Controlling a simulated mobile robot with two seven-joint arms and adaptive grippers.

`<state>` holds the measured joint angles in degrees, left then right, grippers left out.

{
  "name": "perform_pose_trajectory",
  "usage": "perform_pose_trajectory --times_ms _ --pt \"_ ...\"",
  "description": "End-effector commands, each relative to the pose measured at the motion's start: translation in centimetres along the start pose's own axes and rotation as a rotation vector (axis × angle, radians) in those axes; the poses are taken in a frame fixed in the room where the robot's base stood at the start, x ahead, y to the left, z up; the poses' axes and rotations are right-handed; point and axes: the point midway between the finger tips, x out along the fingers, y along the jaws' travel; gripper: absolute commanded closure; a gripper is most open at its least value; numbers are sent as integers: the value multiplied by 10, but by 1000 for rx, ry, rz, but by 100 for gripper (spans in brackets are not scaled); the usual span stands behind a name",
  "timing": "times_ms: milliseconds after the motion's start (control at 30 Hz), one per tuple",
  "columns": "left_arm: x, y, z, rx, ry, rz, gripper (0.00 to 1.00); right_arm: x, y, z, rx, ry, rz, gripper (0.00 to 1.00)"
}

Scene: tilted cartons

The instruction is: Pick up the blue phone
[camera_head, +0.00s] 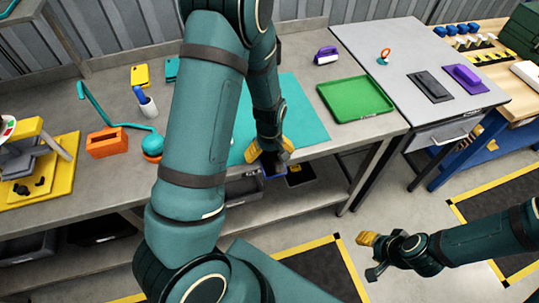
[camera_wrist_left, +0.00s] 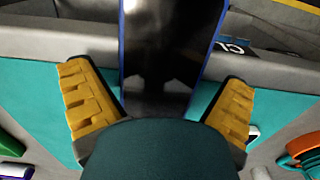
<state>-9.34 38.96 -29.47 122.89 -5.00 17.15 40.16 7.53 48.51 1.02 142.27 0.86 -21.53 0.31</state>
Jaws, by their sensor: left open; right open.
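The blue phone (camera_wrist_left: 165,45) has a dark glossy face and blue side edges. In the left wrist view it stands out between the two yellow-padded fingers of my left gripper (camera_wrist_left: 157,75), with a gap on each side. Its lower end is hidden by my gripper's body. In the head view a small blue part of the phone (camera_head: 273,171) shows under my left gripper (camera_head: 268,153), at the front edge of the table; the gripper hides the rest. My left gripper is open. My right gripper (camera_head: 369,257) is open and empty, low over the floor, away from the table.
A teal mat (camera_head: 300,110) lies on the grey table under my left arm. A green tray (camera_head: 355,99) is to its right. A grey bin (camera_head: 243,190) sits below the table edge.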

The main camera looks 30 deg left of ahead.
Motion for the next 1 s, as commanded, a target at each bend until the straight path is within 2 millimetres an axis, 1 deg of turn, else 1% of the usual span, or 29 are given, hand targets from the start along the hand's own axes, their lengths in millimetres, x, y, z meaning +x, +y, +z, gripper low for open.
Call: perform_pose_trajectory --times_ms 33,67,100,167,200,233,267,467,567,667,900,1000 --pt "0 0 0 0 0 0 0 0 0 0 0 0 0 53" --pt "0 0 0 0 0 0 7 0 0 0 0 0 0 53" --pt "0 0 0 0 0 0 21 0 0 0 0 0 0 53" --pt "0 0 0 0 0 0 42 0 0 0 0 0 0 53" --pt "0 0 0 0 0 0 56 0 0 0 0 0 0 53" --pt "0 0 0 0 0 0 67 0 0 0 0 0 0 53" --pt "0 0 0 0 0 0 70 0 0 0 0 0 0 53" --pt "-1 0 0 0 0 0 70 0 0 0 0 0 0 53" --pt "-5 0 0 0 1 1 70 -1 0 0 0 0 0 53" --pt "-17 1 0 1 2 2 70 -4 -1 0 0 0 -1 53" --pt "-64 1 0 2 3 4 70 -14 -5 -2 0 0 -3 53" --pt "-80 1 0 2 2 4 70 -17 -6 -2 0 0 -4 53"
